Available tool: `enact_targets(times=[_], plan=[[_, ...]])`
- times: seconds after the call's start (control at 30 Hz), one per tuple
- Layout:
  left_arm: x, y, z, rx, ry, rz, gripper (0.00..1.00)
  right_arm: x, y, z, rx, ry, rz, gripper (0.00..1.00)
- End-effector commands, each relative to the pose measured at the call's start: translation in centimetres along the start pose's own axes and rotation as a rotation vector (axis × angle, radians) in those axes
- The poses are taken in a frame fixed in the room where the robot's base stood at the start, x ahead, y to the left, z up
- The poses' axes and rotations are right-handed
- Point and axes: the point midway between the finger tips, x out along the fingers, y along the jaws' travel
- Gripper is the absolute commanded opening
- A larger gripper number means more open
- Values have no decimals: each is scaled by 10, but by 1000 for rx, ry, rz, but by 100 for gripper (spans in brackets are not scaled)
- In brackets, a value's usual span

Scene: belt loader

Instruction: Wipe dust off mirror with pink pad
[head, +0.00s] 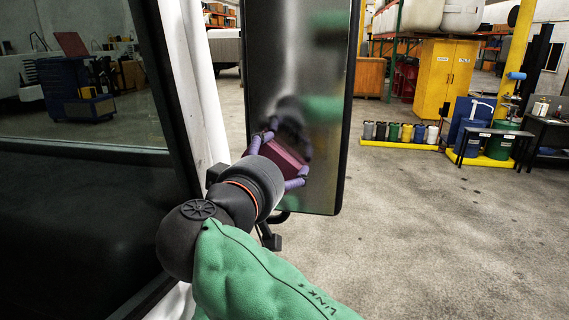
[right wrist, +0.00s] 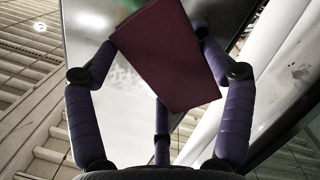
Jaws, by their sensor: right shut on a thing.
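The mirror (head: 322,165) is a tall panel with a dark frame, mounted beside the vehicle's window. Its surface looks hazy, with a blurred reflection of my gripper and green sleeve. My right gripper (head: 281,158) is at the lower part of the mirror, its purple fingers shut on the dark pink pad (head: 284,157). In the right wrist view the pad (right wrist: 170,52) sits tilted between the fingers, in front of the mirror (right wrist: 125,98). The pad's far face is hidden, and I cannot tell whether it touches the glass. My left gripper is not in view.
The vehicle's dark window (head: 80,220) and white door pillar (head: 205,120) stand close on the left of my right arm. A yellow cabinet (head: 445,78) and several small bins stand far back right. The concrete floor (head: 430,230) at right is clear.

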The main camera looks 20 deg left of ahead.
Motion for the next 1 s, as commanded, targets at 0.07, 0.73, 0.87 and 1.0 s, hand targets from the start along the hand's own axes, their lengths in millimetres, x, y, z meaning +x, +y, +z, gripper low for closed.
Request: enact_targets(times=[0.07, 0.73, 0.87, 1.0], plan=[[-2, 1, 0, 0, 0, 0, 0, 0, -4, -6, -2, 0, -1, 55], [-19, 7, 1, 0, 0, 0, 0, -4, 4, -30, -1, 1, 0, 55], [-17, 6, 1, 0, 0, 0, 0, -4, 5, -29, 0, 1, 0, 55], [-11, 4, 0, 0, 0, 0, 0, -3, 8, -22, 1, 0, 1, 55]])
